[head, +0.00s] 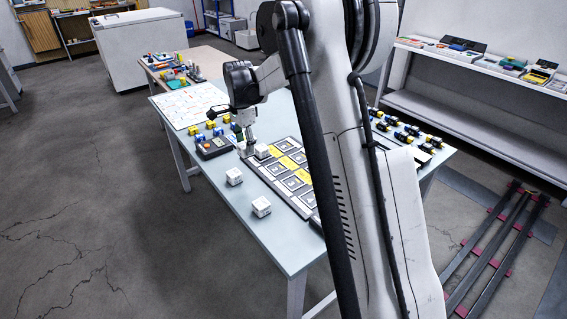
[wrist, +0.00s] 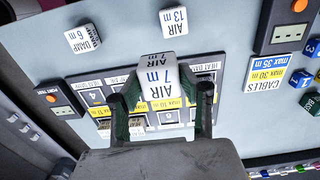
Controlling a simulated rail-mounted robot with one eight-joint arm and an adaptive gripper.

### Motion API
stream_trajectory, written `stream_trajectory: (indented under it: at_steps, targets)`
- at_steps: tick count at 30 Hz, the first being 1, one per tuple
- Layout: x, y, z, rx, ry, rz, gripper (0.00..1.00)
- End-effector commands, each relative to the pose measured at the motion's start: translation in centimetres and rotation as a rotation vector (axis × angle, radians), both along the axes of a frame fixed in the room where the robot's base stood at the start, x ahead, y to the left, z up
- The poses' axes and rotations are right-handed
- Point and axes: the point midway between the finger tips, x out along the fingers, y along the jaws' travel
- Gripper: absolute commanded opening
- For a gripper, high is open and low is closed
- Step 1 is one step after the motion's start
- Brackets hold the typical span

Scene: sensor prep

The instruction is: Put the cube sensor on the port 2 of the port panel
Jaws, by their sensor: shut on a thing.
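My gripper (head: 246,150) is shut on a white cube sensor (head: 261,151). In the wrist view the gripper (wrist: 160,95) has one finger on each side of the cube, whose faces read "AIR 7 m" (wrist: 158,82). The cube is over the port panel (wrist: 205,67); I cannot tell whether it touches it. The panel (head: 302,206) is a long grey board with square ports and yellow strips. The gripper and cube are at its far end in the head view. The cube and fingers hide part of the panel, and I cannot tell which port is port 2.
Two loose white cubes, "DAMP 6 m" (wrist: 82,38) and "AIR 13 m" (wrist: 174,22), lie on the table (head: 225,204) beside the panel. A black box with an orange button (head: 212,147) stands near the gripper.

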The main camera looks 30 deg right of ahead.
Motion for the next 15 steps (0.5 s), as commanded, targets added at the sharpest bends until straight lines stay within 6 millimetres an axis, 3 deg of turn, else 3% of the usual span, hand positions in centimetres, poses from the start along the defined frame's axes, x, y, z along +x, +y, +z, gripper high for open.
stream_trajectory:
  at_steps: [5, 15]
  targets:
    - [0.3, -0.9, -0.6, 0.000, 0.000, -0.006, 0.09]
    - [0.3, -7.5, -4.5, 0.000, 0.000, -0.008, 0.09]
